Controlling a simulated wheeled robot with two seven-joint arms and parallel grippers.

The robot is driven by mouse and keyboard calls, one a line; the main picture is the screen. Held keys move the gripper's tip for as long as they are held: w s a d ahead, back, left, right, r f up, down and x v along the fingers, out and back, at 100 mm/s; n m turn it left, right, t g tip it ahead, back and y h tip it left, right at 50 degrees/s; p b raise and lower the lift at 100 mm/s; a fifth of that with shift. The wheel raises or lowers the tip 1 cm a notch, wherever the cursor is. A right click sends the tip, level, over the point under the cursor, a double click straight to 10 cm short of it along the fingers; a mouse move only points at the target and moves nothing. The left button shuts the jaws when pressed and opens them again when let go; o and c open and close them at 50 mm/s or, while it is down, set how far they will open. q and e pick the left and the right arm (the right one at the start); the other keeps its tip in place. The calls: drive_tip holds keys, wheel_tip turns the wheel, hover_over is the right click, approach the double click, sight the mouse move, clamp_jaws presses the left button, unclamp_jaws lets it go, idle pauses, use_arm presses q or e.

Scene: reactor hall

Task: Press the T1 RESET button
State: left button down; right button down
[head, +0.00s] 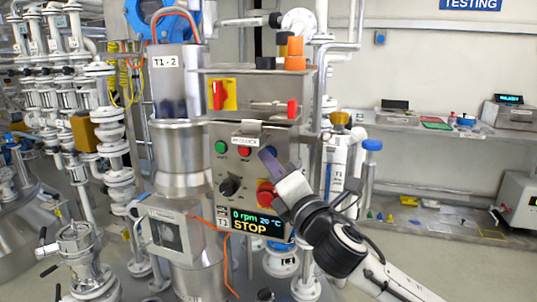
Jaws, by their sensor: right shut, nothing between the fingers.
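A steel control panel (232,172) stands in the middle of the head view. It carries a green button (221,147), a red button (244,151), a black rotary knob (229,187) and a red emergency stop (265,190). My right gripper (270,158) is shut and empty, its fingertips in front of the panel right of the red button. A bluish patch at the fingertips may be a blue button, mostly covered by them. I cannot tell whether they touch it. I cannot read a RESET label. My left gripper is not in view.
A display (254,220) below reads 0 rpm, 20 °C and STOP. A yellow-red switch (222,94) sits above the buttons. A tank marked T1-2 (172,90) and white piping crowd the left. A shelf (430,126) with instruments is at the right.

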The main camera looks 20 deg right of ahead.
drive_tip(key=shift+s+a, duration=0.4)
drive_tip(key=shift+s, duration=0.25)
drive_tip(key=s+a, duration=0.1)
drive_tip(key=s+a+p, duration=0.1)
drive_tip(key=s, duration=0.2)
drive_tip(key=shift+s+a+p, duration=0.1)
drive_tip(key=shift+a+p, duration=0.25)
drive_tip(key=shift+a, duration=0.05)
